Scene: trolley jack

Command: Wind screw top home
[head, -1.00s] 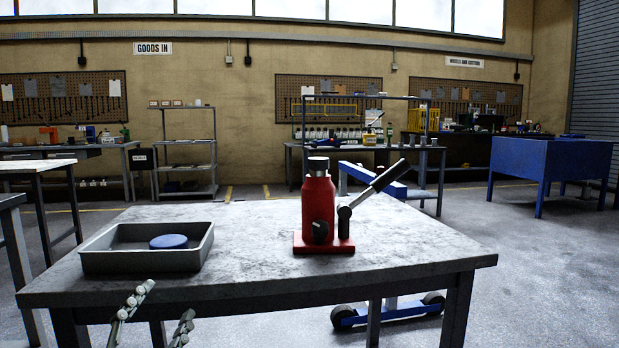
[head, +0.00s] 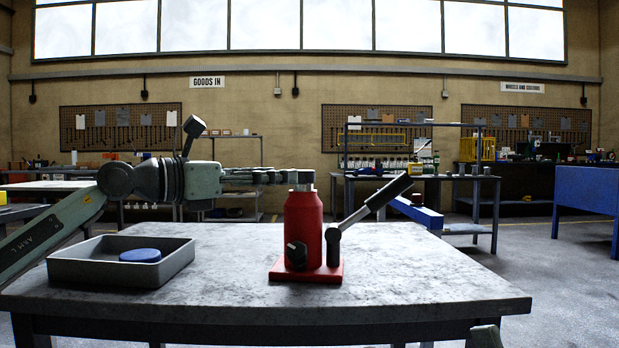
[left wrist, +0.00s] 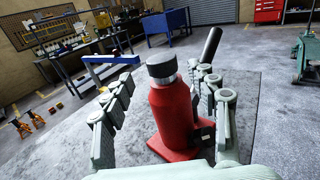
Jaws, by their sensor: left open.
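The red bottle-shaped jack (head: 304,228) stands upright on its red base plate on the grey table (head: 400,265). Its screw top (left wrist: 161,66) is dark with a silver band below, and sits on the neck in the left wrist view. My left gripper (head: 300,177) reaches in level from the left at the height of the top and partly hides it in the head view. In the left wrist view the left gripper (left wrist: 165,76) is open, with a finger on either side of the top and gaps visible. A pale tip at the head view's bottom edge may be my right gripper (head: 487,336).
A black-gripped lever (head: 372,203) slants up to the right from the jack. A black knob (head: 297,255) is on its front. A grey tray (head: 88,272) holding a blue disc (head: 140,255) lies at left. The table's right side is clear.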

